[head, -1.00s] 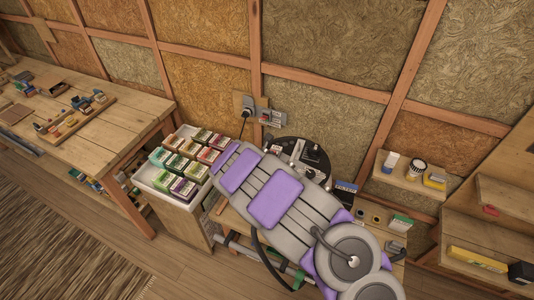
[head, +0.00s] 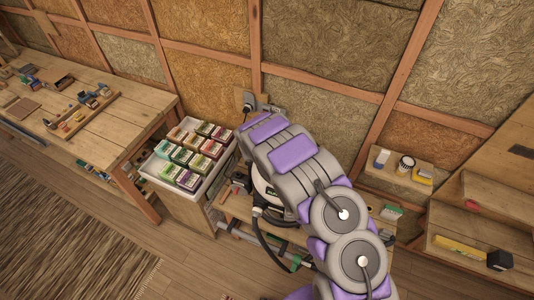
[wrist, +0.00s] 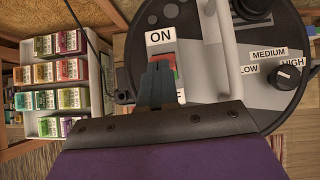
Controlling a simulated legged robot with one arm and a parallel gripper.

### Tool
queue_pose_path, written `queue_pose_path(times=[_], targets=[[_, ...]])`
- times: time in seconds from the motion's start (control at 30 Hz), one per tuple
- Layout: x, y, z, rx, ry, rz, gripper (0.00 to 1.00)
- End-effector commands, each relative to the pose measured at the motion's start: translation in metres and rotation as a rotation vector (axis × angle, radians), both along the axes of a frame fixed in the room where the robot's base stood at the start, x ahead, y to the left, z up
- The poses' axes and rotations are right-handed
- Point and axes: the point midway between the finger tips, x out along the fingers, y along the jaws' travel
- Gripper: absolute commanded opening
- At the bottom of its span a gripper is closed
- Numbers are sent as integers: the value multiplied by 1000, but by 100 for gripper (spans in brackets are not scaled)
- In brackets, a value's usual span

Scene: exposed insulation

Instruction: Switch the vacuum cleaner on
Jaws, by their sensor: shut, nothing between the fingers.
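The vacuum cleaner's round black-and-grey top (wrist: 205,55) fills much of the wrist view. A rocker switch (wrist: 172,59), with red and some green showing, sits below a white "ON" label (wrist: 159,37). A lower label is mostly hidden. My gripper (wrist: 158,72) is shut and empty, its fingertips over the left part of the switch. I cannot tell whether they touch it. In the head view, my arm covers most of the vacuum cleaner (head: 264,188) and hides my gripper.
A black knob (wrist: 287,78) with LOW, MEDIUM and HIGH labels and a grey handle (wrist: 222,45) are on the vacuum's top. A white tray of small coloured boxes (head: 150,171) stands to the left. A wall socket (head: 249,101) is behind. A workbench (head: 113,131) is farther left.

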Motion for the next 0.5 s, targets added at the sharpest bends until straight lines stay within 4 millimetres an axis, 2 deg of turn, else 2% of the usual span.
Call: queue_pose_path(times=[0.5], targets=[[6, -1, 3, 0, -1, -1, 0]])
